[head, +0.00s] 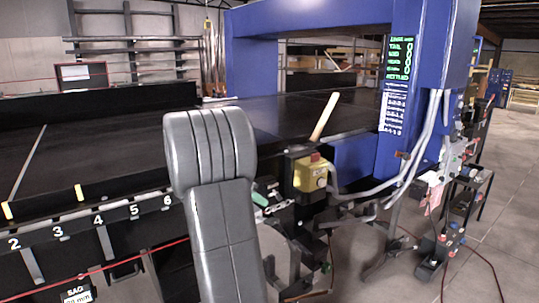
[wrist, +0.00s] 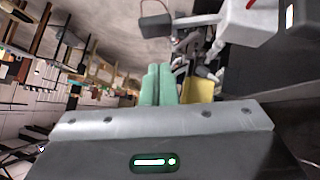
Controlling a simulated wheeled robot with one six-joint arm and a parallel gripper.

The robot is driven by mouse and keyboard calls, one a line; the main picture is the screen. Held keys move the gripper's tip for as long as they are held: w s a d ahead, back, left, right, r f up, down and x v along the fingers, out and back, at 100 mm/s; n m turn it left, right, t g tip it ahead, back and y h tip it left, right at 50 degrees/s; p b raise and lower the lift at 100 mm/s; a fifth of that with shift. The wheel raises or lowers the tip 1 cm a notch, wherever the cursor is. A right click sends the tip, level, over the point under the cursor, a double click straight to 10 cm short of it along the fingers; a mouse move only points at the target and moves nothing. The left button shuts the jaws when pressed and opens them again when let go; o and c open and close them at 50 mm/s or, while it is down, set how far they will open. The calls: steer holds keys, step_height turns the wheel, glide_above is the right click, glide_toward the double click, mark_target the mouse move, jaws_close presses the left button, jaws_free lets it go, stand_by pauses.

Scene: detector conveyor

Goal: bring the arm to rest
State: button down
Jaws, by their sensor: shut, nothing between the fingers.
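My gripper (wrist: 159,80) shows in the wrist view as two pale green fingers side by side, shut with nothing between them. A yellow part (wrist: 201,90) shows just right of the fingers; I cannot tell how far beyond them it is. In the head view my grey arm stands bent in front of the conveyor (head: 100,140) and hides part of its near edge.
A yellow control box (head: 311,175) with a red top is mounted at the conveyor's side, right of my arm. A pale stick (head: 324,116) rises behind it. The blue detector frame (head: 405,60) spans the belt and carries a green-lettered display (head: 398,60). Open floor (head: 490,200) lies right.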

steer(key=f+t+b, duration=0.1)
steer(key=b, duration=0.3)
steer(key=s+f+m+t+y+b, duration=0.1)
steer(key=b, duration=0.4)
steer(key=s+f+m+y+b, duration=0.1)
steer(key=b, duration=0.3)
steer(key=shift+s+d+f+t+b, duration=0.2)
steer(key=shift+d+t+b, duration=0.1)
steer(key=shift+t+b, duration=0.1)
steer(key=b, duration=0.2)
steer(key=s+t+b, duration=0.1)
steer(key=b, duration=0.1)
steer(key=s+f+y+b, duration=0.1)
steer(key=b, duration=0.1)
steer(key=shift+s+d+f+m+b, duration=0.1)
steer(key=shift+d+m+b, duration=0.15)
steer(key=shift+m+b, duration=0.15)
steer(key=m+t+y+b, duration=0.1)
steer(key=t+b, duration=0.2)
steer(key=b, duration=0.5)
glide_toward(269, 225)
steer(key=shift+s+d+f, duration=0.2)
steer(key=shift+d+f, duration=0.2)
steer(key=shift+f, duration=0.1)
steer(key=shift+s+d+f, duration=0.25)
steer(key=shift+d+f, duration=0.1)
steer(key=shift+f, duration=0.1)
steer(key=shift+f, duration=0.15)
